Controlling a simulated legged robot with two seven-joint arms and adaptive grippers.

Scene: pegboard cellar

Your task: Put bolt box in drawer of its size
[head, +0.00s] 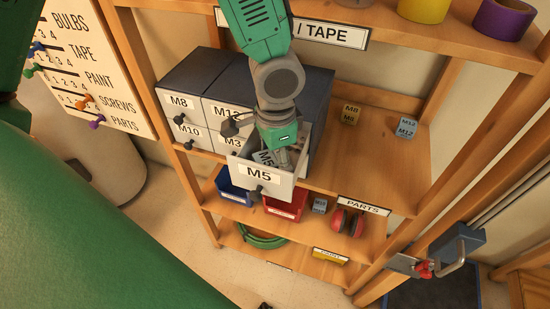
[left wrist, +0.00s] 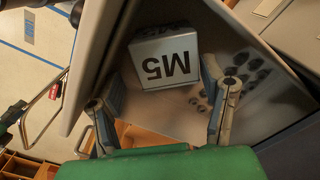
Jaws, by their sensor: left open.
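The bolt box, marked M5, lies in the open M5 drawer (head: 259,176); its label shows in the left wrist view (left wrist: 165,58), and it is partly hidden in the head view (head: 263,158). Loose bolts lie beside it in the drawer. My left gripper (head: 284,158) reaches down into the drawer. Its two fingers are spread apart and empty in the left wrist view (left wrist: 165,100), with the box just beyond the fingertips, apart from them as far as I can tell. My right gripper is not in view.
The drawer cabinet (head: 200,68) has shut drawers marked M8, M10, M3 and one partly hidden. A blue bin (head: 232,187), a red bin (head: 286,206) and red earmuffs (head: 348,222) are below.

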